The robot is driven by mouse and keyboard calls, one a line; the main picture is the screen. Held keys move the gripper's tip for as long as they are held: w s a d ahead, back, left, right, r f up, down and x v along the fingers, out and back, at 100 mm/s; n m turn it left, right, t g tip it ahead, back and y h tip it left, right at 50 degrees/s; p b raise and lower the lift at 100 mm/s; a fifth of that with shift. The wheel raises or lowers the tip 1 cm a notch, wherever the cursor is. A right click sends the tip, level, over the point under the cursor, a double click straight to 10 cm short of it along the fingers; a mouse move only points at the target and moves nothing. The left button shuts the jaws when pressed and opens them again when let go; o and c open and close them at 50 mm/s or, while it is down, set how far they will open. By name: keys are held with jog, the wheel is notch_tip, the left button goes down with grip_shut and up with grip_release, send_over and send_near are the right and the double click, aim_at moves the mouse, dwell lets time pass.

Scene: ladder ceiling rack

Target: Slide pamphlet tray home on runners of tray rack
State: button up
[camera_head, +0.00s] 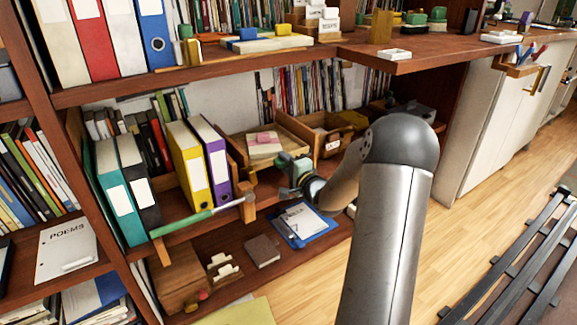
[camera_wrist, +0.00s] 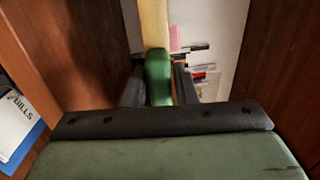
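The pamphlet tray (camera_head: 244,152) is a shallow light-wood tray on the middle shelf, with paper and a pink block (camera_head: 264,138) on it. In the wrist view a light-wood strip (camera_wrist: 154,22) ends at a green knob-like piece (camera_wrist: 158,76), which I take for the tray's handle. My gripper (camera_wrist: 160,88) has its dark fingers close against both sides of this green piece, with no clear gap. In the head view my gripper (camera_head: 285,172) is at the tray's front; its fingertips are hidden. The rack's runners cannot be made out.
A second wooden tray (camera_head: 312,142) stands just right. Yellow (camera_head: 189,165) and purple (camera_head: 212,160) binders stand to the left, near a green-and-grey rod (camera_head: 200,217). A blue clipboard (camera_head: 325,232) lies below. The wooden shelf above (camera_head: 390,62) overhangs the area.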

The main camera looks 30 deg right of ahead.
jog(key=o, duration=0.4)
jog(key=shift+r, duration=0.1)
jog(key=shift+s, duration=0.1)
